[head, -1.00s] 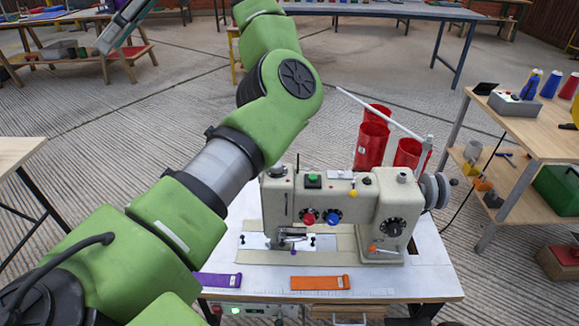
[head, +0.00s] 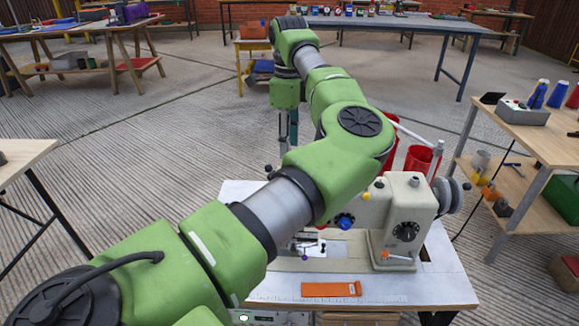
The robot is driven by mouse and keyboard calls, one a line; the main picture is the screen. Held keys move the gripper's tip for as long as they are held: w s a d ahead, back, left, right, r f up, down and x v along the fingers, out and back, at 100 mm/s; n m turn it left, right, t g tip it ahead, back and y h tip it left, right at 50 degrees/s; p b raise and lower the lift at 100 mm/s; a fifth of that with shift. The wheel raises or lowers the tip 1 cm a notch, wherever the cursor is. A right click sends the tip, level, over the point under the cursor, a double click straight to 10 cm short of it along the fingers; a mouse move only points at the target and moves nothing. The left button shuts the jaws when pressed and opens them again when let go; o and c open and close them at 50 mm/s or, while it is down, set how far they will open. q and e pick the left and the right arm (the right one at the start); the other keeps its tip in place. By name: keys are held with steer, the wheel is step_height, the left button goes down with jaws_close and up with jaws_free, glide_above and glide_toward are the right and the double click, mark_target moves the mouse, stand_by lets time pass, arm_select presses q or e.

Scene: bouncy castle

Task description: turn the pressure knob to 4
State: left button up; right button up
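The sewing machine (head: 408,205) stands on a white-topped table, its left part hidden behind my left arm. In view on it are a blue knob (head: 345,221), a black dial with white marks (head: 406,231), a small yellow knob (head: 366,196) and an orange-tipped lever (head: 385,253). I cannot tell which control is the pressure knob; it may be hidden. My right gripper is out of view.
An orange strip (head: 331,289) lies on the front of the white tabletop (head: 440,285). A wooden bench (head: 540,145) with spools and a grey box is at right. Open concrete floor lies left and behind.

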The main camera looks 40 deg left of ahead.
arm_select(q)
step_height(320, 180, down, 6)
steer(key=shift+f+b, duration=0.2)
steer(key=shift+b, duration=0.2)
steer(key=shift+c, duration=0.3)
steer(key=c, duration=1)
